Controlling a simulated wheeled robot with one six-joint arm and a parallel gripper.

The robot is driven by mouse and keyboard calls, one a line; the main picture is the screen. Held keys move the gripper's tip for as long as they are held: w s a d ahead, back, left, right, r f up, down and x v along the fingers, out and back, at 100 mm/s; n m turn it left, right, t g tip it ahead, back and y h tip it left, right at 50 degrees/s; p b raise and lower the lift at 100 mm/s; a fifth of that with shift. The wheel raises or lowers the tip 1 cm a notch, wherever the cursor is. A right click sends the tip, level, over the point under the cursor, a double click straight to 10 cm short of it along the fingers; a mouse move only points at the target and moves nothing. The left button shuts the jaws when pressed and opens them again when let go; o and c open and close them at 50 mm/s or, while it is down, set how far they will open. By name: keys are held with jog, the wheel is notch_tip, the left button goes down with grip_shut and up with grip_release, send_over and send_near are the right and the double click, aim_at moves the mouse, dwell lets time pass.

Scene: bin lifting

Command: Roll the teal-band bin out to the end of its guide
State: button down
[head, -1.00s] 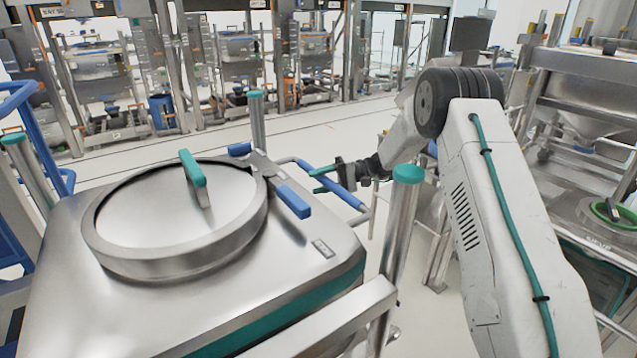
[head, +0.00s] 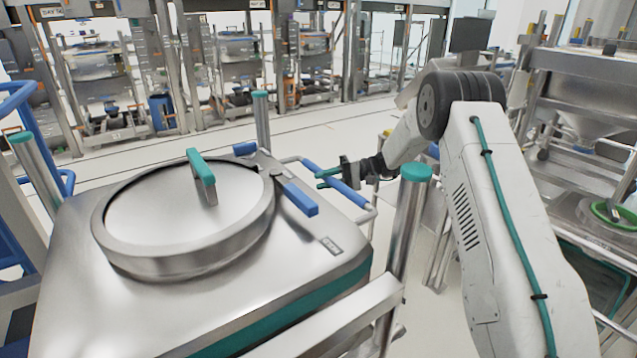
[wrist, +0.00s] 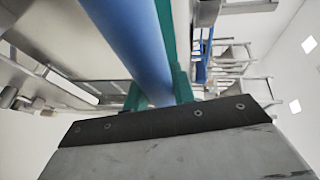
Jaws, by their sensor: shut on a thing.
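The teal-band bin (head: 310,268) is a large steel bin with a round lid (head: 180,215), a teal lid handle and a teal band along its side. A push bar with a blue grip (head: 348,194) stands out from its far right side. My gripper (head: 330,179) is shut on this blue grip, with teal fingers around it. In the wrist view the blue grip (wrist: 135,45) runs between the two teal fingers (wrist: 158,95). The bin's wheels and the guide under it are hidden.
Steel posts with teal caps (head: 416,173) stand close around the bin. A blue tubular frame (head: 30,130) is at the left. Open pale floor (head: 300,128) with lines lies beyond the bin. A steel rack with a hopper (head: 590,80) stands at the right.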

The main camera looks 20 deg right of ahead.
jog(key=c, duration=1.1)
grip_release()
jog(key=shift+d+f, duration=0.1)
jog(key=shift+d, duration=0.2)
jog(key=shift+c, duration=0.2)
jog(key=shift+a, duration=0.3)
jog(key=d+r, duration=0.1)
jog(key=d, duration=0.6)
jog(key=shift+s+d+r, duration=0.2)
jog(key=shift+s+d, duration=0.2)
